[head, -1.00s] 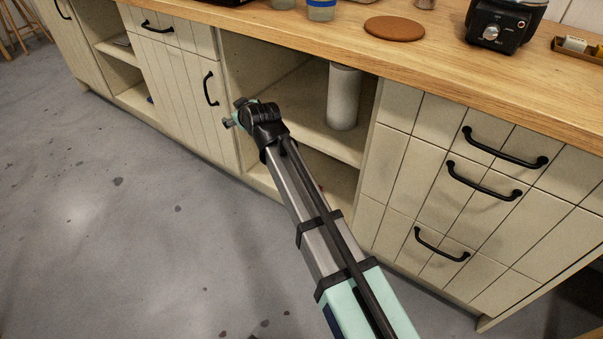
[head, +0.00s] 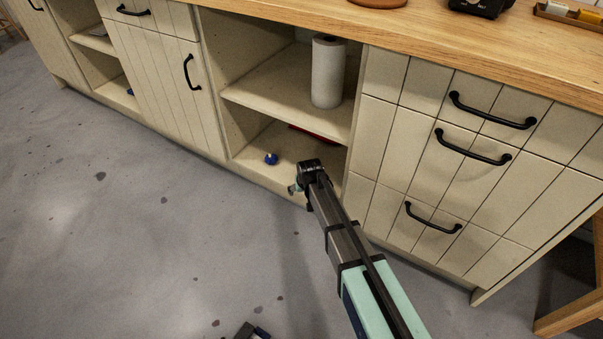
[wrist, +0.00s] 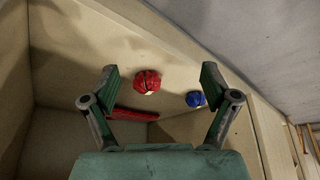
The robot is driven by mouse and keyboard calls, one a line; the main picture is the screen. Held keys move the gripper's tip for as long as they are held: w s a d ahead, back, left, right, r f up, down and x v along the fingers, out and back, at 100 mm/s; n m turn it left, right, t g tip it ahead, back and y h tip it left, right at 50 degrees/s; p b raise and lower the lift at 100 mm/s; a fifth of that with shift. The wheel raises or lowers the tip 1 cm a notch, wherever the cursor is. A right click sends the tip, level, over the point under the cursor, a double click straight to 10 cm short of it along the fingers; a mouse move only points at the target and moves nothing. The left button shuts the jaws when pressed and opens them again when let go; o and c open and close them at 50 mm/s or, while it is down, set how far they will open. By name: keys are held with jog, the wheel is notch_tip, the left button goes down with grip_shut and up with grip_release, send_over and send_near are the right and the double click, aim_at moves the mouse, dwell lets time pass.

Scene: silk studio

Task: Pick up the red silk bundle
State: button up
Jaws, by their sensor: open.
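The red silk bundle (wrist: 147,81) is a small round knotted bundle in the wrist view, lying on the pale shelf floor. It appears between my gripper's fingers in the picture, left of centre, with no visible contact. My gripper (wrist: 158,72) is open and empty, its two green-padded fingers spread wide. In the head view my gripper (head: 294,188) is at the front of the lower open shelf, partly hidden by my arm. I cannot make out the red bundle in the head view.
A blue bundle (wrist: 195,99) lies right of the red one; it also shows in the head view (head: 271,159). A long red object (head: 315,134) lies deeper in the lower shelf. A paper roll (head: 328,72) stands on the shelf above. Side panels bound the compartment.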

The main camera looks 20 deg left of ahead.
jog(key=shift+m, duration=0.3)
jog(key=w+a+b, duration=0.1)
jog(key=w, duration=0.2)
jog(key=w+a+f+b, duration=0.1)
jog(key=w, duration=0.3)
jog(key=w+a+b, duration=0.1)
jog(key=w, duration=0.3)
jog(key=shift+a+f, duration=0.15)
jog(key=shift+a, duration=0.15)
jog(key=shift+w+a, duration=0.2)
jog(key=shift+w, duration=0.15)
jog(key=b+x, duration=0.2)
jog(key=x, duration=0.2)
jog(key=shift+w+f, duration=0.15)
jog(key=shift+f, duration=0.2)
jog(key=c, duration=1.2)
